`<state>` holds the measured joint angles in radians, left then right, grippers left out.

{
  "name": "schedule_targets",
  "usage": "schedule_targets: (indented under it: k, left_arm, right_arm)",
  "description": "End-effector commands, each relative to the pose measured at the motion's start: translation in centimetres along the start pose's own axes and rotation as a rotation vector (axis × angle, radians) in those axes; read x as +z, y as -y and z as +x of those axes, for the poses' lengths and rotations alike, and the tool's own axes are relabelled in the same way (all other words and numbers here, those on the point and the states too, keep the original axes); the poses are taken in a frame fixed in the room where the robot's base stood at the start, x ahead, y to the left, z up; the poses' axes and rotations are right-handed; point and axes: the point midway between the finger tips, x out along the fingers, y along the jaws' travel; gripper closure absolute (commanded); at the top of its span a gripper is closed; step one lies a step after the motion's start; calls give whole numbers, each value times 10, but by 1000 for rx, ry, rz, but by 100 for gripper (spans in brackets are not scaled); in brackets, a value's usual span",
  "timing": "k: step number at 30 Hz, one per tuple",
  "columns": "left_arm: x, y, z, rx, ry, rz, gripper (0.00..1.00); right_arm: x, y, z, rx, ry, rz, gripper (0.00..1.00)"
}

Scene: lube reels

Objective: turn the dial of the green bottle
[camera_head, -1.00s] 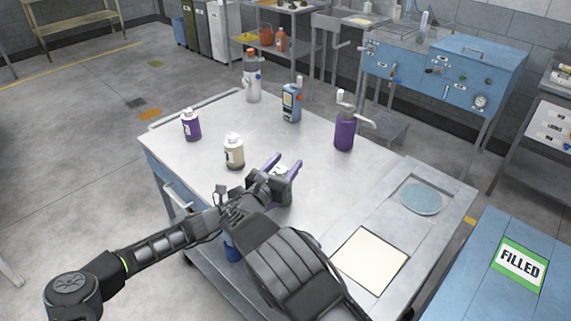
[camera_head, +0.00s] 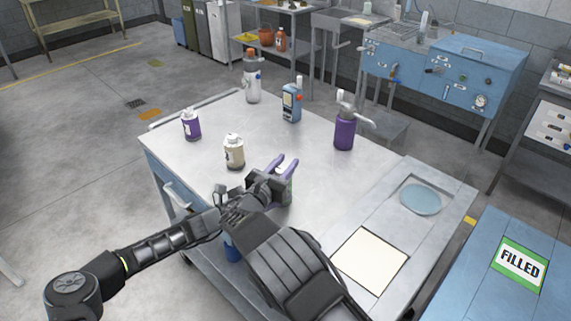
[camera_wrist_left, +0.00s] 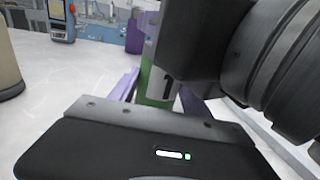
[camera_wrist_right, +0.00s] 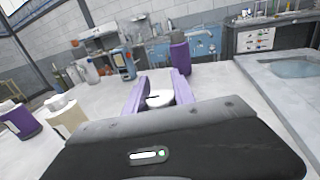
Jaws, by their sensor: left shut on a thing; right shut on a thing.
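The green bottle (camera_wrist_left: 157,88) stands upright on the table between the purple fingers of my left gripper (camera_wrist_left: 160,98). Its label shows a "1", and its upper part is hidden by my right gripper. My left gripper is shut on the bottle's body. My right gripper (camera_head: 281,167) is above it in the head view, mostly covering the bottle. In the right wrist view, its purple fingers are shut on the bottle's white top dial (camera_wrist_right: 160,98), one finger on each side.
A beige bottle (camera_head: 234,153) and a purple-labelled bottle (camera_head: 191,126) stand to the left. A blue handheld device (camera_head: 291,104), a white bottle with an orange cap (camera_head: 253,82) and a purple pump bottle (camera_head: 344,130) stand farther back. A recessed panel (camera_head: 369,260) lies at the right.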

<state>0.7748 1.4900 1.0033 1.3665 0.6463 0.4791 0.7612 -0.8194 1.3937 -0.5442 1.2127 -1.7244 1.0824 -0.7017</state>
Motion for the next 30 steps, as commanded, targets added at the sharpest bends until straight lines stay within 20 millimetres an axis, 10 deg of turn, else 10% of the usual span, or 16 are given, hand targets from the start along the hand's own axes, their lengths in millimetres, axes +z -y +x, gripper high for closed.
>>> schedule_targets:
  k: [30]
  left_arm:
    - [-1,1,0,-2,-1,1,99]
  right_arm:
    - [2,-10,0,489,5,1,100]
